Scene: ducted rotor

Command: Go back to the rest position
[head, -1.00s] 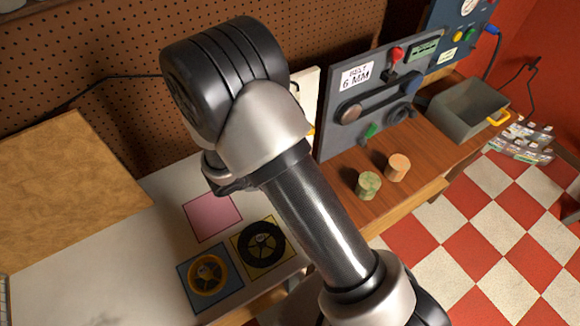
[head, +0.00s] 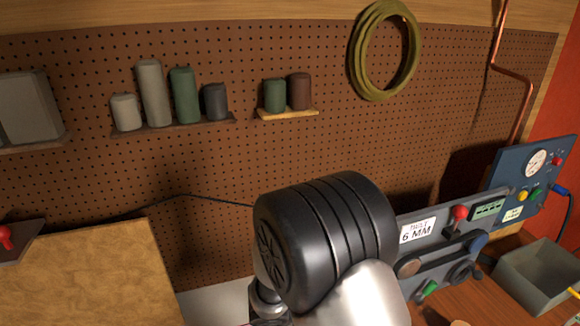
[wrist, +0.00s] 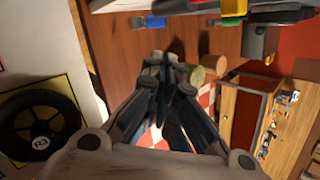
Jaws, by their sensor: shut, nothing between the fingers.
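My gripper (wrist: 165,75) shows in the wrist view with its dark fingers together and nothing between them. It hangs above the brown wooden bench top (wrist: 130,60). A black ring-shaped rotor marked R3 (wrist: 40,140) lies on a yellow-bordered pad to the left of it. In the head view my arm's dark joint fills the lower middle, and my gripper is out of that picture.
Two short cylinders, one tan (wrist: 215,64) and one greenish (wrist: 197,77), stand beyond my fingers. The grey panel labelled 6 MM (head: 440,240), a blue gauge panel (head: 520,180) and a grey bin (head: 540,275) stand at right. A pegboard (head: 230,80) with shelves rises behind.

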